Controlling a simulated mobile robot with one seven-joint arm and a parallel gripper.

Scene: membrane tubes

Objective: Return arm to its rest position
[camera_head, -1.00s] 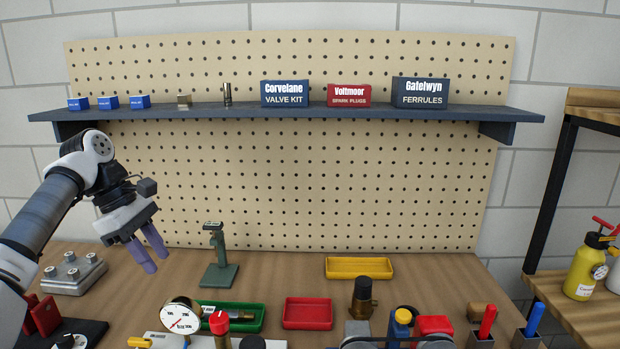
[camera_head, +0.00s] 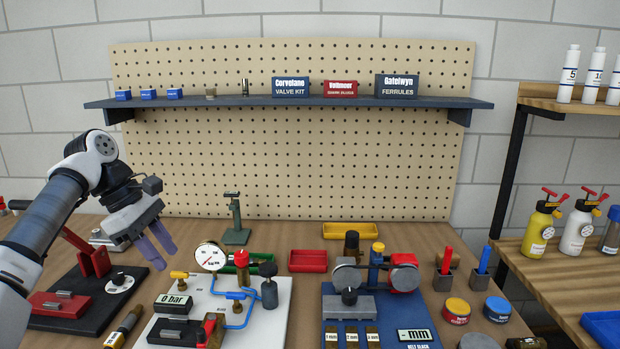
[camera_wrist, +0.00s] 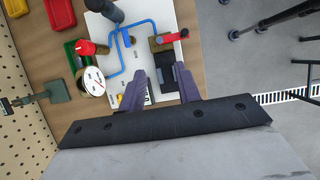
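My gripper (camera_head: 158,240) is raised at the left of the head view, above the bench and in front of the pegboard, with its purple fingers pointing down. In the wrist view my gripper (camera_wrist: 161,88) shows two purple fingers spread apart with nothing held between them. The white gauge board (camera_wrist: 145,22) shows beyond the fingers. My arm is bent, and its lower part leaves the picture at the left edge.
The gauge board (camera_head: 268,322) and a blue belt rig board (camera_head: 332,305) stand on the bench (camera_head: 300,240). A black-based red press (camera_head: 92,310) is below my arm. A shelf (camera_head: 290,103) crosses the pegboard. A side rack (camera_head: 540,262) with bottles stands right.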

